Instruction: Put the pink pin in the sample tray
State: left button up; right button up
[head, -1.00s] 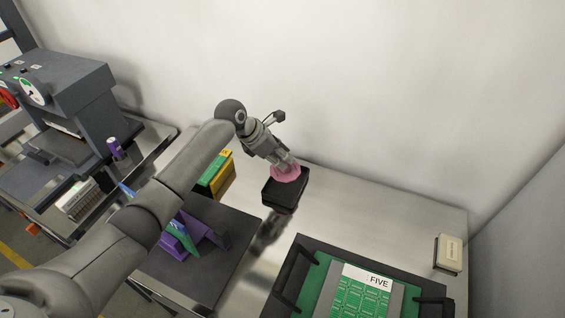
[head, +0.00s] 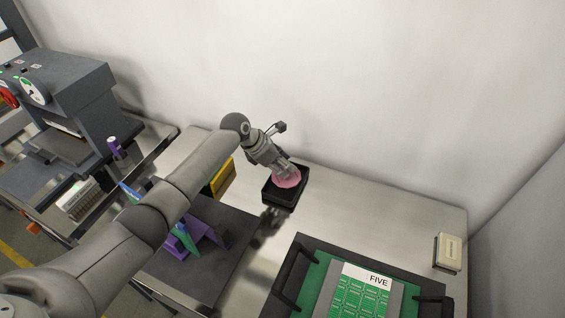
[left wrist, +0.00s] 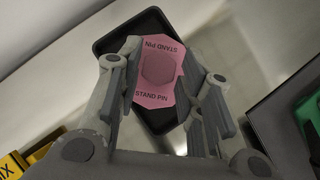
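The pink pin (head: 287,179) is a flat-looking pink piece marked STAND PIN, seen from above in the left wrist view (left wrist: 157,72). My left gripper (head: 284,172) has its fingers against the two sides of the pin. The black sample tray (head: 272,201) stands on the light bench under the pin, and its dark floor and rim show around the pin in the left wrist view (left wrist: 105,42). The pin is within the tray's outline, low over or at its floor; whether it touches the floor I cannot tell. My right gripper is not in view.
A yellow bin (head: 223,178) and a dark board with a purple stand (head: 205,240) are left of the tray. A black tray with a green board marked FIVE (head: 366,284) is at front right. A beige box (head: 448,252) stands far right. The wall rises behind.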

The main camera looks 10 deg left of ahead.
pick_arm(q)
jog(key=shift+o, duration=0.9)
jog(key=shift+a+r, duration=0.15)
jog(key=shift+r, duration=0.2)
jog(key=v, duration=1.1)
jog(key=shift+s+r+b, duration=0.15)
jog(key=shift+s+b, duration=0.1)
jog(key=shift+b, duration=0.1)
